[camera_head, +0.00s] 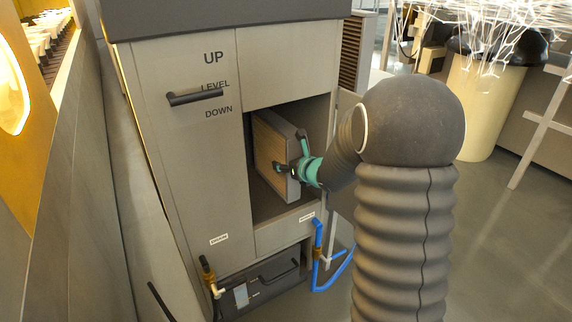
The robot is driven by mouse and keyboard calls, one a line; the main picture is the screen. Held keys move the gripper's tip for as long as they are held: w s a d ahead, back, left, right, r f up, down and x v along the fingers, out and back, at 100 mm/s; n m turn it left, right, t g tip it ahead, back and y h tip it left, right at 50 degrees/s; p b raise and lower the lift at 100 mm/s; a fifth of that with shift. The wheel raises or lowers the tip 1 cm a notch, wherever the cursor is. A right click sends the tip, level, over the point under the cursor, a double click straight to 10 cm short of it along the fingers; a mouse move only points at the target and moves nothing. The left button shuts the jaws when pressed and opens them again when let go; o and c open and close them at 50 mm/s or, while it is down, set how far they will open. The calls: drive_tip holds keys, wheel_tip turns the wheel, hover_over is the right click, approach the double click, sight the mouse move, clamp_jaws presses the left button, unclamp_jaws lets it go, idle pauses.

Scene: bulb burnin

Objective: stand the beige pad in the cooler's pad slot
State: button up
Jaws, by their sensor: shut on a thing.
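The beige pad (269,151) stands roughly upright in the cooler's open pad slot (259,212), its ribbed beige face turned to the left and a grey frame along its edge. The cooler (185,136) is a tall grey cabinet. My gripper (290,158), with teal parts, is shut on the pad's near edge from the right. My arm's dark sleeve hides part of the opening's right side. I cannot tell whether the pad touches the slot floor or how deep it sits.
A black lever handle (195,97) sits by UP, LEVEL and DOWN labels. Below are a brass valve (207,270), a blue pipe (318,262) and a dark drawer (262,285). A beige bin (492,105) stands at back right. Floor (510,225) is clear at right.

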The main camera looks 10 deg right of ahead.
drive_tip(key=shift+w+f, duration=0.15)
drive_tip(key=shift+w, duration=0.05)
drive_tip(key=shift+f, duration=0.15)
drive_tip(key=o, duration=1.5)
